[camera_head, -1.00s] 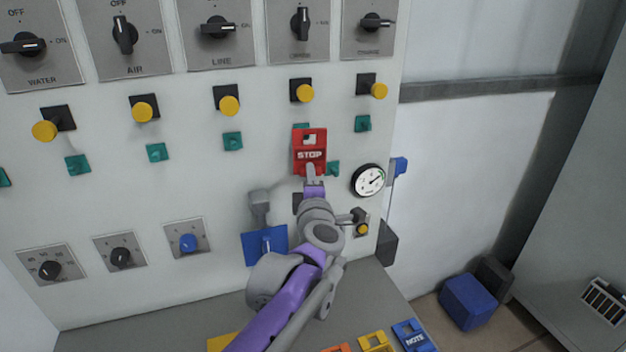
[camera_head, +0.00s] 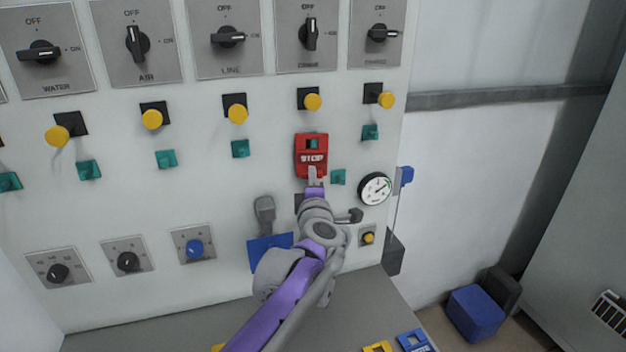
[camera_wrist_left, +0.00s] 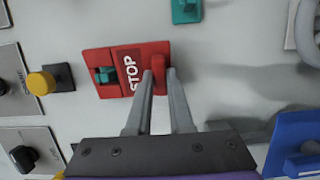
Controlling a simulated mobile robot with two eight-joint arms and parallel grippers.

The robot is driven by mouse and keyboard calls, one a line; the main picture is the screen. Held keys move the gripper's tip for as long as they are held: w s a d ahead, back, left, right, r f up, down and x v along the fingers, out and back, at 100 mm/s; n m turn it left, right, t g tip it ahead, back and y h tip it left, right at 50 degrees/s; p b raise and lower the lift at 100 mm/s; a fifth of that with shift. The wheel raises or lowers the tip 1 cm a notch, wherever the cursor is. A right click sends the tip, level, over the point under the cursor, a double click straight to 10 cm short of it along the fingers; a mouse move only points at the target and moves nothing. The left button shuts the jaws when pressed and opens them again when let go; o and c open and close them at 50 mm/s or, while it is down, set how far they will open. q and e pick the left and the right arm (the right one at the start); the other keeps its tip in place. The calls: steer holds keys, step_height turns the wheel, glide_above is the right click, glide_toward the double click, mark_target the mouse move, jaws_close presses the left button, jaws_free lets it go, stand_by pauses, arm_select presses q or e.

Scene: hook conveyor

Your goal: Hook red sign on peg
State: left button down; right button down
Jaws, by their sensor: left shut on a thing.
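The red STOP sign (camera_head: 303,163) is upright against the white panel, with a square hole near its top. It also shows in the left wrist view (camera_wrist_left: 125,85). A teal peg (camera_head: 313,143) shows inside the hole, and in the wrist view the peg (camera_wrist_left: 105,75) fills much of it. I cannot tell how far the peg passes through. My left gripper (camera_head: 314,178) is shut on the sign's lower tab; both fingers (camera_wrist_left: 160,78) pinch it in the wrist view. My right gripper is not in view.
Other teal pegs (camera_head: 240,149) line the panel, one (camera_head: 338,177) just right of the sign. Yellow knobs (camera_head: 313,102) stick out above. A gauge (camera_head: 375,189) is at the right. A blue sign (camera_head: 262,246) hangs left of my arm. Yellow and blue signs (camera_head: 413,341) lie on the ledge.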

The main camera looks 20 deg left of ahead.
arm_select(q)
steer(key=shift+f, duration=0.2)
steer(key=c, duration=1.1)
jaws_free()
steer(key=o, duration=0.4)
steer(key=shift+w+a+f, duration=0.1)
steer(key=shift+w+a, duration=0.05)
steer(key=shift+a, duration=0.05)
steer(key=shift+d, duration=0.1)
